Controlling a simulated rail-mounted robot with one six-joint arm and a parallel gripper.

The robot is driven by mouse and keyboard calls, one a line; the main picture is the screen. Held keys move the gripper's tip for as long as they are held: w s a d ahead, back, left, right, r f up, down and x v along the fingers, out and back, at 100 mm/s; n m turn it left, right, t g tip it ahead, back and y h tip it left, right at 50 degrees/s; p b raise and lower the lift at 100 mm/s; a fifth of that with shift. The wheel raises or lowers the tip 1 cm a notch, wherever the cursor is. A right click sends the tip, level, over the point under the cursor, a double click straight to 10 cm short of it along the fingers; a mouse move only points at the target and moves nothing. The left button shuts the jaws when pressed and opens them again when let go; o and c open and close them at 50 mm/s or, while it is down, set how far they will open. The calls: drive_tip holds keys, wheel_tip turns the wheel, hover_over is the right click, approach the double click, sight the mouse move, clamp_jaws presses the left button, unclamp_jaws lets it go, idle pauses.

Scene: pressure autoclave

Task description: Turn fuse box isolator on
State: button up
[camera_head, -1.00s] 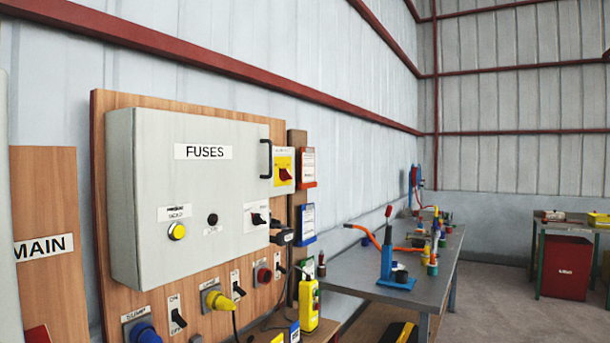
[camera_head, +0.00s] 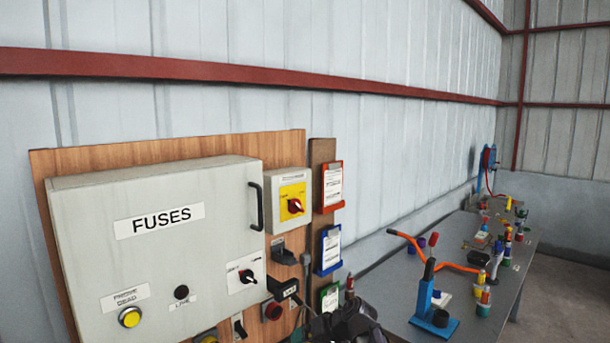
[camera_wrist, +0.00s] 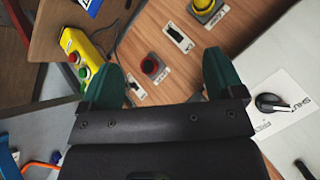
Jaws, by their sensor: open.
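The grey fuse box (camera_head: 85,235), labelled FUSES, is at the left in the head view with its door closed. A black rotary knob on a white label (camera_head: 247,277) is at the lower right of its door; a black knob on a white label also shows at the right edge of the wrist view (camera_wrist: 270,103). A red rotary switch on a yellow plate (camera_head: 293,206) is right of the box. My gripper (camera_head: 345,322) is at the bottom of the head view, right of and below the box. In the wrist view its green fingers (camera_wrist: 160,78) are apart and empty, facing the panel.
A red push button (camera_wrist: 151,66) and a black toggle switch (camera_wrist: 179,37) are near my fingers. A yellow pendant (camera_wrist: 80,58) hangs beside them. Coloured document holders (camera_head: 330,248) are right of the switches. A cluttered workbench (camera_head: 395,290) extends to the right.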

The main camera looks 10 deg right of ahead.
drive_tip(key=w+d+r+t+y+p, duration=0.15)
drive_tip(key=w+r+p, duration=0.25)
drive_tip(key=w+r, duration=0.45)
drive_tip(key=w+d+r+t+y+p, duration=0.1)
drive_tip(key=w+d+r+t+p, duration=0.25)
drive_tip(key=r, duration=0.75)
drive_tip(key=m+t+p, duration=0.2)
drive_tip(key=t+p, duration=0.1)
drive_tip(key=t, duration=0.2)
approach(300, 208)
drive_tip(key=shift+y, duration=0.25)
drive_tip(key=x, duration=1)
drive_tip(key=shift+w+a+f, duration=0.1)
drive_tip(key=shift+w, duration=0.25)
drive_tip(key=shift+m, duration=0.3)
drive_tip(key=c, duration=0.9)
